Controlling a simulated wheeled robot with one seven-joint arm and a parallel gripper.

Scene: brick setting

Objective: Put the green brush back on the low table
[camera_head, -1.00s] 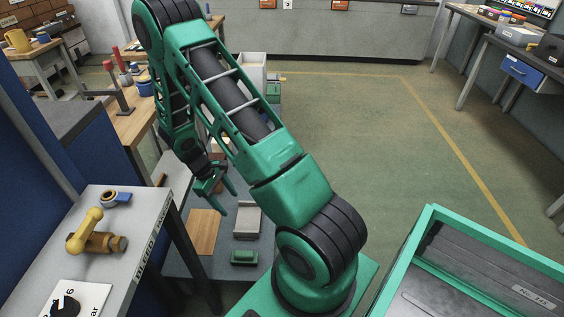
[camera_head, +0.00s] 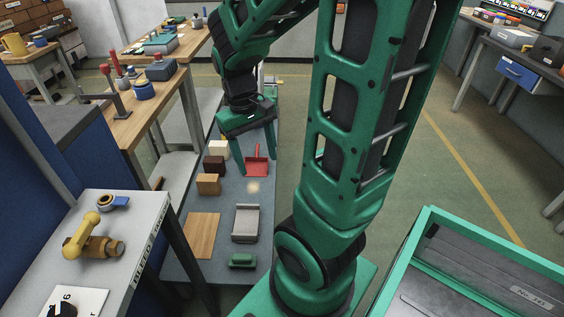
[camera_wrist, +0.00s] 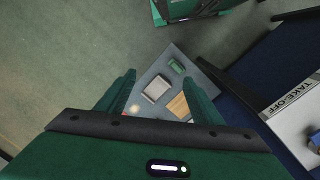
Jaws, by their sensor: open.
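A small green object that looks like the green brush (camera_head: 243,260) lies on the near end of the grey low table (camera_head: 190,262). It also shows in the wrist view (camera_wrist: 176,66), on the table top (camera_wrist: 172,53). My gripper (camera_head: 258,162) is above the far part of the low table, well back from the brush. Its two fingers are spread apart with nothing between them. In the wrist view my gripper (camera_wrist: 160,73) is also open and empty, with the table below it.
The low table also holds a wooden board (camera_head: 202,235), a grey tray (camera_head: 246,223), a red dustpan (camera_head: 257,163) and several blocks (camera_head: 208,184). A grey bench (camera_head: 120,215) with a yellow-handled valve (camera_head: 92,240) stands at left. Open floor (camera_head: 300,95) lies behind.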

